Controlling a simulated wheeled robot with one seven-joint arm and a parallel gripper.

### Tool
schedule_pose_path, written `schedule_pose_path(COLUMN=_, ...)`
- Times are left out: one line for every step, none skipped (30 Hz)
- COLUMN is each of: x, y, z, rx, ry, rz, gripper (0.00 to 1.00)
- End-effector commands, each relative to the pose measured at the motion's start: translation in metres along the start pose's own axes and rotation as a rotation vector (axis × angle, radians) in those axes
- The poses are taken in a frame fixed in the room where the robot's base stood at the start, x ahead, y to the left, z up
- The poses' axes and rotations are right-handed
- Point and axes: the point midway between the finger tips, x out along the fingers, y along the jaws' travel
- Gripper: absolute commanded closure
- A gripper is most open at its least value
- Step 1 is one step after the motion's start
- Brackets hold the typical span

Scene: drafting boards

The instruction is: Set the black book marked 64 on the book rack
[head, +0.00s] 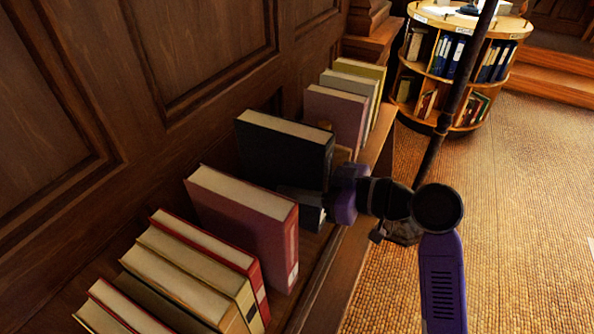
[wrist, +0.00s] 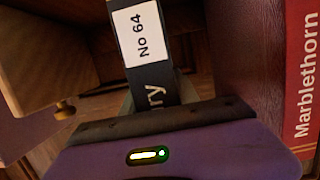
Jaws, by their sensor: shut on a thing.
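The black book (head: 283,155) stands upright among other books on a wooden ledge along the panelled wall. In the wrist view its spine (wrist: 152,72) carries a white label reading "No 64". My gripper (head: 312,205) is shut on this book's spine, low down, and its fingers show partly in the wrist view (wrist: 155,98). The book's bottom edge is hidden, so I cannot tell whether it touches the ledge. I cannot tell for sure which piece of furniture is the book rack.
A maroon book (head: 240,220) stands close on the near side, and a mauve book (head: 332,118) on the far side. Several more books line the ledge (head: 335,265). A round wooden bookcase (head: 440,85) holding binders stands at the back right. The woven floor (head: 520,220) is open.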

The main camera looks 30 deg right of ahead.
Motion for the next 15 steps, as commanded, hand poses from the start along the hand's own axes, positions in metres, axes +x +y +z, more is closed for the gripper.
schedule_pose_path(x=0.001, y=0.0, z=0.005, rx=0.003, ry=0.004, rz=0.001, gripper=1.0)
schedule_pose_path(x=0.002, y=0.0, z=0.009, rx=0.002, ry=0.004, rz=0.001, gripper=1.0)
schedule_pose_path(x=0.003, y=0.0, z=0.013, rx=0.002, ry=0.004, rz=0.001, gripper=1.0)
schedule_pose_path(x=0.004, y=0.0, z=0.016, rx=0.001, ry=0.004, rz=0.001, gripper=1.0)
schedule_pose_path(x=0.005, y=0.0, z=0.018, rx=0.001, ry=0.004, rz=0.001, gripper=1.0)
schedule_pose_path(x=0.006, y=0.0, z=0.021, rx=0.001, ry=0.005, rz=0.001, gripper=1.0)
schedule_pose_path(x=0.006, y=0.0, z=0.022, rx=0.0, ry=0.006, rz=0.001, gripper=1.0)
schedule_pose_path(x=0.006, y=0.0, z=0.023, rx=-0.001, ry=0.006, rz=0.001, gripper=1.0)
schedule_pose_path(x=0.006, y=0.0, z=0.023, rx=-0.002, ry=0.006, rz=0.001, gripper=1.0)
schedule_pose_path(x=0.006, y=0.0, z=0.023, rx=-0.002, ry=0.007, rz=0.001, gripper=1.0)
schedule_pose_path(x=0.006, y=0.0, z=0.023, rx=-0.003, ry=0.007, rz=0.001, gripper=1.0)
schedule_pose_path(x=0.006, y=0.0, z=0.023, rx=-0.003, ry=0.007, rz=0.001, gripper=1.0)
schedule_pose_path(x=0.006, y=0.0, z=0.023, rx=-0.003, ry=0.007, rz=0.001, gripper=1.0)
schedule_pose_path(x=0.006, y=0.0, z=0.023, rx=-0.003, ry=0.007, rz=0.001, gripper=1.0)
schedule_pose_path(x=0.006, y=0.0, z=0.023, rx=-0.003, ry=0.006, rz=0.001, gripper=1.0)
